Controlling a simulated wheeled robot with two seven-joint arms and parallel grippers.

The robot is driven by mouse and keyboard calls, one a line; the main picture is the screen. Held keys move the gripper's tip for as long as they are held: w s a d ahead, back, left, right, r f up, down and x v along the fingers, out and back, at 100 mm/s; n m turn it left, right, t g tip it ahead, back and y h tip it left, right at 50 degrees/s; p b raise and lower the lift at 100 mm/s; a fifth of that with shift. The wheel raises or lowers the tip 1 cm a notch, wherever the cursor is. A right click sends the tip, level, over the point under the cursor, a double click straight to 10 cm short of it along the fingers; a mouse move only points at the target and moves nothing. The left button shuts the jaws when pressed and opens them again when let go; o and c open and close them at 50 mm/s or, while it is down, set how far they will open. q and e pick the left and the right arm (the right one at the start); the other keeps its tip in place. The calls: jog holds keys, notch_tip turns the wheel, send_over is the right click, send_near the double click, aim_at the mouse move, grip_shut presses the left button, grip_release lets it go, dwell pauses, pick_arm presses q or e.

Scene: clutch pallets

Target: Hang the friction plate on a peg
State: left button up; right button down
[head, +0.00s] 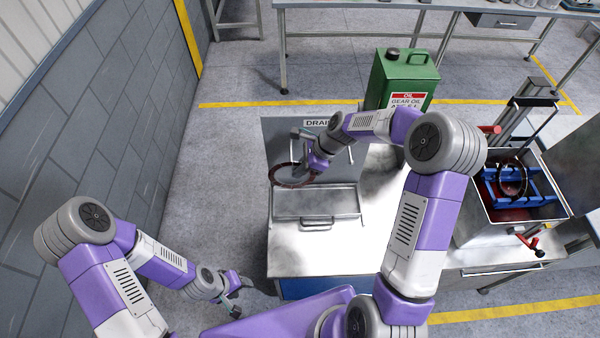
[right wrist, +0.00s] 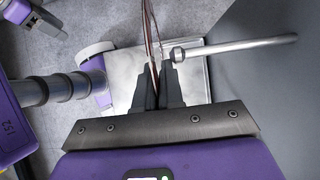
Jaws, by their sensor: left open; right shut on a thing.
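The friction plate (head: 279,184), a thin dark brown ring, is held at the drain board (head: 283,135) by my right gripper (head: 306,172). In the right wrist view the plate (right wrist: 151,35) is seen edge-on, rising from between the shut fingers (right wrist: 158,75). A light metal peg (right wrist: 240,46) sticks out from the grey board just right of the plate; a gap shows between them there. In the head view my right arm partly covers the board and its pegs. My left gripper (head: 232,300) is open and empty at the lower left, away from the plate.
A green oil can (head: 404,80) stands behind. At right, a red-handled metal bin (head: 480,212) holds a blue frame (head: 535,190) with another dark ring (head: 526,172).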

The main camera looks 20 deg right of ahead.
jog(key=shift+w+d+f, duration=0.2)
jog(key=shift+w+d, duration=0.05)
jog(key=shift+w, duration=0.6)
jog(key=shift+w+d+f, duration=0.15)
jog(key=shift+w+d, duration=0.05)
jog(key=shift+w, duration=0.7)
jog(key=shift+w+d+f, duration=0.2)
jog(key=shift+w+d, duration=0.05)
jog(key=shift+w, duration=0.6)
jog(key=c, duration=1.2)
grip_release()
jog(key=shift+f, duration=0.1)
